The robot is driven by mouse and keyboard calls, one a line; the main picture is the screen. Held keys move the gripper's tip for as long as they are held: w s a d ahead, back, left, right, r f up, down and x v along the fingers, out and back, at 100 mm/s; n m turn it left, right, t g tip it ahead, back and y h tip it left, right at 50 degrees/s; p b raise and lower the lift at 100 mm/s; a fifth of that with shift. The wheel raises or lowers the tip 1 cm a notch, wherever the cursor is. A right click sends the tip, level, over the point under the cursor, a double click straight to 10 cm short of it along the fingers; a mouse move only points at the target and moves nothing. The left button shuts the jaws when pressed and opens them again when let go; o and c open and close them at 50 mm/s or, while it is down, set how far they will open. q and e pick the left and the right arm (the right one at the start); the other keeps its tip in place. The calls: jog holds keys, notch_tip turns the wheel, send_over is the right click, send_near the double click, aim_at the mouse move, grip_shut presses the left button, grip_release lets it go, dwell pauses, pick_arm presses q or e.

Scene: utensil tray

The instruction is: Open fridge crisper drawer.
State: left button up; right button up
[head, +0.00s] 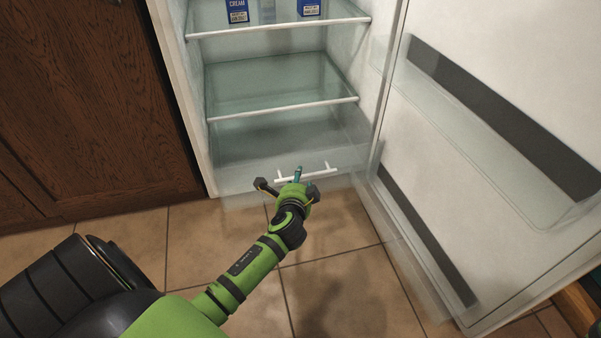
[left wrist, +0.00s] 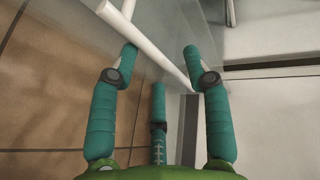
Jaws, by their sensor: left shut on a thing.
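The clear crisper drawer (head: 240,184) sits at the bottom of the open fridge. Its white bar handle (head: 322,171) runs across the drawer front. My left gripper (head: 297,178) is at the handle, with its teal fingers shut around the bar. In the left wrist view the white handle (left wrist: 152,47) passes diagonally between the fingers of the gripper (left wrist: 160,62). The third finger is below the bar. I cannot tell exactly how far the drawer front stands out from the fridge. My right gripper is not in view.
The fridge door (head: 480,150) stands wide open on the right, with clear door bins (head: 500,150). Glass shelves (head: 280,104) are above the drawer, with blue cream cartons (head: 238,12) on top. Brown wooden cabinets (head: 90,100) stand left. The tiled floor (head: 330,290) in front is clear.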

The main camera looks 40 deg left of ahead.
pick_arm(q)
jog(key=p+v, duration=0.2)
jog(key=v, duration=0.4)
dwell(0.4)
jog(key=shift+s+f, duration=0.1)
jog(key=shift+p, duration=0.35)
